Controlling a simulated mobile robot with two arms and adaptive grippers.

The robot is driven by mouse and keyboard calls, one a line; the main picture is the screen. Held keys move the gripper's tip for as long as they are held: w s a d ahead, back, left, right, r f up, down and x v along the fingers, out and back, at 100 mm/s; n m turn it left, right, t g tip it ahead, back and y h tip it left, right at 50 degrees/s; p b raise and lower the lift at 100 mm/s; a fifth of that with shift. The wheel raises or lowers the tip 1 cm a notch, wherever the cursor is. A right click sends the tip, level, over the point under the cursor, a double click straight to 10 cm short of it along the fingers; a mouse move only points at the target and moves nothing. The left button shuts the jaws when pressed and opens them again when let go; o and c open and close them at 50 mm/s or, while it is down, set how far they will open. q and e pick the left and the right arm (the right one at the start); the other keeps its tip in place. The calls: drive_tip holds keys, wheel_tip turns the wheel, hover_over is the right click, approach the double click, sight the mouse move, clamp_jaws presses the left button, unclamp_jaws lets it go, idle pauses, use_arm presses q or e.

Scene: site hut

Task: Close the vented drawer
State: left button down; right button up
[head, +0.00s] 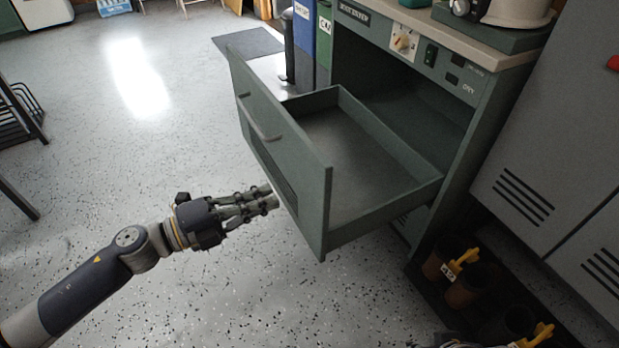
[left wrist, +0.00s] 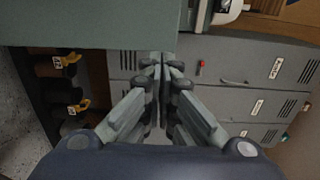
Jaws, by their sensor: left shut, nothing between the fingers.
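The vented drawer (head: 328,190) is a grey-green drawer pulled well out of the bench cabinet, and the part of its inside that shows is empty. Its front has a bar handle (head: 262,131) and a dark vent low down, partly hidden behind my fingertips. My left gripper (head: 274,196) is shut and empty, its fingertips at the outer face of the drawer front near the lower edge. I cannot tell whether they touch it. In the left wrist view the closed fingers (left wrist: 163,68) point forward, with a grey-green panel above them.
The bench cabinet (head: 455,75) has a control panel along its top. Grey lockers (head: 560,130) stand at the right. A black cylinder (head: 289,50) stands behind the drawer.

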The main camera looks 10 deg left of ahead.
sight(322, 175)
use_arm(q)
drive_tip(key=x, duration=1)
drive_tip(key=shift+w, duration=0.1)
use_arm(e)
drive_tip(key=shift+s+r, duration=0.15)
drive_tip(key=shift+s, duration=0.15)
drive_tip(key=shift+d, duration=0.1)
